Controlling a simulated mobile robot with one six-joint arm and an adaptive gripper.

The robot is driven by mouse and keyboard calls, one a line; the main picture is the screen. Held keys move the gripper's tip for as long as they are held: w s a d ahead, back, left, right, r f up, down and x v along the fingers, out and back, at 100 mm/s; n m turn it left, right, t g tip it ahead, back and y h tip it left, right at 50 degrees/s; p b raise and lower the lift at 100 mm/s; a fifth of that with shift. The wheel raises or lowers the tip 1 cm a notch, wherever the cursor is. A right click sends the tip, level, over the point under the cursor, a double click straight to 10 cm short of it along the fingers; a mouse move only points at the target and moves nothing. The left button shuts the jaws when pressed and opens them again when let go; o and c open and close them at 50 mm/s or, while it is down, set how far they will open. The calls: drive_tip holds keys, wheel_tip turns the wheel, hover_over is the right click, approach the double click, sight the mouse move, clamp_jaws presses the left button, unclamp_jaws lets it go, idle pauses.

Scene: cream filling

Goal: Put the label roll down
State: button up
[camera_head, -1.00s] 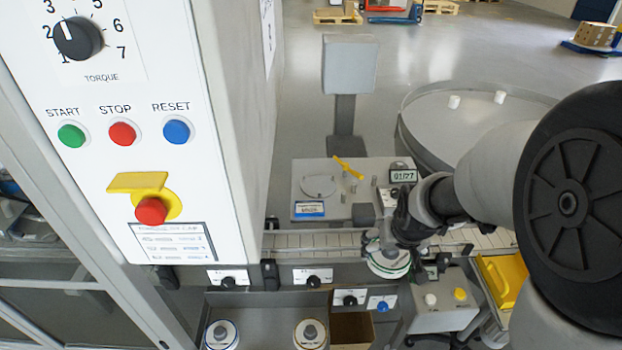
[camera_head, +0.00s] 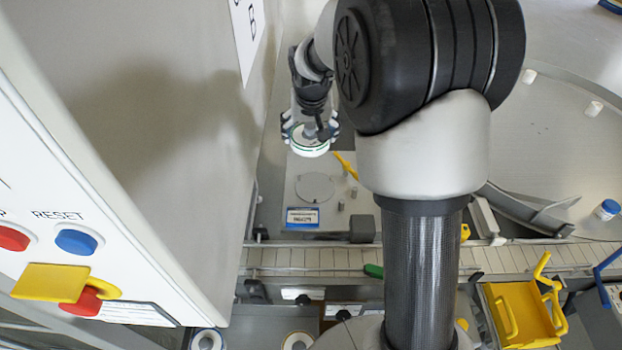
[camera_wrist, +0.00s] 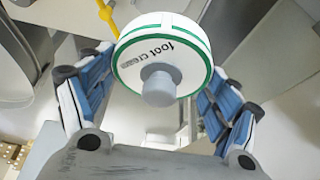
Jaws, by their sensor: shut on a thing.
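The label roll is a white disc with green edge bands, a grey core and the words "foot cream". In the wrist view the label roll (camera_wrist: 164,55) sits between the blue-padded fingers of my gripper (camera_wrist: 155,95), which is shut on it. In the head view my gripper (camera_head: 311,130) holds the label roll (camera_head: 309,149) above the back part of a grey machine plate (camera_head: 300,178). A round disc (camera_head: 315,187) and a blue-edged display (camera_head: 303,217) are on that plate. What lies directly under the roll is hidden.
A tall white cabinet (camera_head: 150,110) stands close at the left. A slatted conveyor (camera_head: 310,258) runs in front of the plate. A yellow lever (camera_head: 345,165) is just right of the roll. Other rolls (camera_head: 207,340) (camera_head: 297,341) lie low at the front. A round table (camera_head: 560,140) is at the right.

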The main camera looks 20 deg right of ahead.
drive_tip(key=shift+w+d+r, duration=0.45)
drive_tip(key=shift+d+r, duration=0.15)
drive_tip(key=shift+d, duration=0.15)
drive_tip(key=shift+d+m, duration=0.2)
drive_tip(key=shift+m, duration=0.1)
wheel_tip(320, 180, down, 19)
drive_tip(key=b, duration=0.4)
drive_tip(key=shift+s+f, duration=0.1)
drive_tip(key=shift+f, duration=0.1)
drive_tip(key=shift+f+b, duration=0.1)
drive_tip(key=shift+b, duration=0.2)
drive_tip(key=shift+f+b, duration=0.25)
drive_tip(key=shift+b, duration=0.05)
drive_tip(key=o, duration=1.1)
drive_tip(key=shift+r, duration=0.1)
